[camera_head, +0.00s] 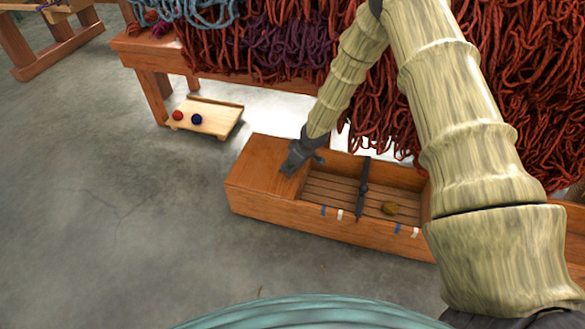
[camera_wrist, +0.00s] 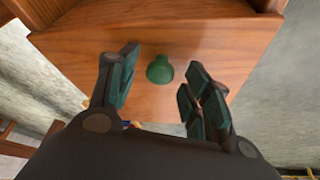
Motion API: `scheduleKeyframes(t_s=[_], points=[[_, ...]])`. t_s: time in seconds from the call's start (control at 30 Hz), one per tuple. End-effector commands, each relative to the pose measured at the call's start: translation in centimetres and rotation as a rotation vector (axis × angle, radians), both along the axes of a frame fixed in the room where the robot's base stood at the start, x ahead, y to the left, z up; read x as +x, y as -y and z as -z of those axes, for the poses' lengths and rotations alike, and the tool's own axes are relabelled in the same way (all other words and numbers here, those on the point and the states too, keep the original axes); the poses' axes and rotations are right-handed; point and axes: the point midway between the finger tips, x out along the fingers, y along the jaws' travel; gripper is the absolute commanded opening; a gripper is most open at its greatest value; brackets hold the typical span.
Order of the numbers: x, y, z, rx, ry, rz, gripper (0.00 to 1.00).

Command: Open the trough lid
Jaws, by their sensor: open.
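The wooden trough (camera_head: 330,231) stands on the floor in the middle of the head view. Its flat wooden lid (camera_head: 255,158) covers the left end; the right part is open and shows a slatted bottom. My gripper (camera_head: 288,171) is over the lid near its inner edge. In the wrist view, a green knob (camera_wrist: 160,70) sits on the lid, between the spread fingers of my gripper (camera_wrist: 161,62). The fingers are open and do not appear to touch the knob. The knob cannot be made out in the head view.
Red and purple wool (camera_head: 290,40) hangs behind. A low wooden tray (camera_head: 215,119) with a red and a blue ball is at left. Floor in front is clear.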

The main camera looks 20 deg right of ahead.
Motion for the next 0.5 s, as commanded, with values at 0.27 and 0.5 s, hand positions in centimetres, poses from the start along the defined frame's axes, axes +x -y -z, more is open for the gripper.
scheduleKeyframes(t_s=[0.27, 0.5], points=[[0.06, -0.04, 0.15, 0.0, 0.0, 0.0, 0.49], [0.05, -0.03, 0.15, 0.0, 0.0, 0.0, 0.13]])
